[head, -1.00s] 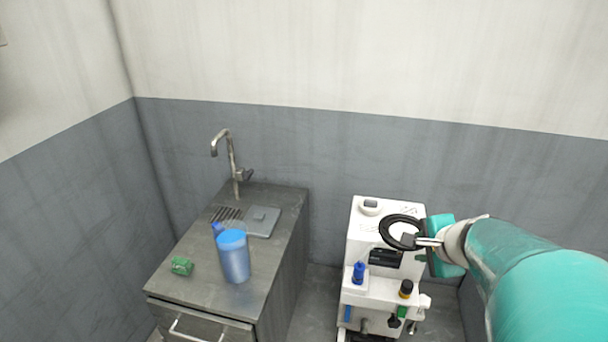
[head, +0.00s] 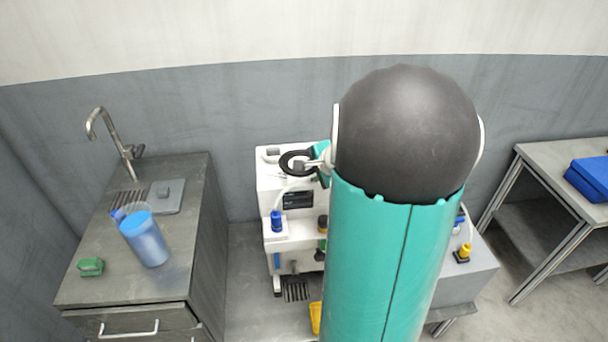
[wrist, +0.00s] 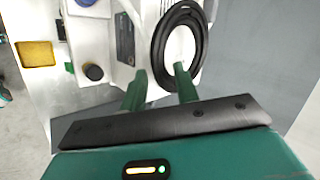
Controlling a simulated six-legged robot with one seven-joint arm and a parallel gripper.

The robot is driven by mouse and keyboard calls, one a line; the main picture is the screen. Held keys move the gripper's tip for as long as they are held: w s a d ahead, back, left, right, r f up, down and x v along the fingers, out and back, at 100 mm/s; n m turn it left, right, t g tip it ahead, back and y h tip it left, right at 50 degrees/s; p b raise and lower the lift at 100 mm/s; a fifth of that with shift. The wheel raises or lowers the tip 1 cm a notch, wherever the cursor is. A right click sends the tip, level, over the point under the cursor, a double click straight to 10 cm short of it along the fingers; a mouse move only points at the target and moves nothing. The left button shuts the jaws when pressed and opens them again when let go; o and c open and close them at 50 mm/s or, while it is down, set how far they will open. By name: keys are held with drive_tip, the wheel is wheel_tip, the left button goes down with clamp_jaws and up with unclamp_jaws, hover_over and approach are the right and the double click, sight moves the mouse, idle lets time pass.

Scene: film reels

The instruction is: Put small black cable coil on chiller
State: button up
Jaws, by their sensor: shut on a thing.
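The small black cable coil (head: 284,166) is a flat black ring. My gripper (head: 309,164) is shut on its near edge. In the wrist view the coil (wrist: 160,47) shows large, its lower rim between the two green fingers (wrist: 161,77). The chiller (head: 267,190) is a white box unit with a dark display on its front. In the head view the coil overlaps the chiller's upper part; I cannot tell whether it touches the top. My own arm hides the chiller's right side.
A grey sink counter (head: 195,235) stands left, with a faucet (head: 126,150), a blue-lidded container (head: 147,245) and a green object (head: 91,267). A table (head: 545,152) with a blue case (head: 590,178) stands right. Blue and black knobs stick up from the chiller's front ledge.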

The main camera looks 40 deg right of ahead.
drive_tip(key=shift+x, duration=0.75)
drive_tip(key=shift+w+d+f, duration=0.15)
drive_tip(key=shift+d+f, duration=0.2)
drive_tip(key=shift+f, duration=0.05)
drive_tip(key=shift+w+f, duration=0.1)
drive_tip(key=shift+f, duration=1.45)
drive_tip(key=o, duration=1.1)
drive_tip(key=v, duration=1.2)
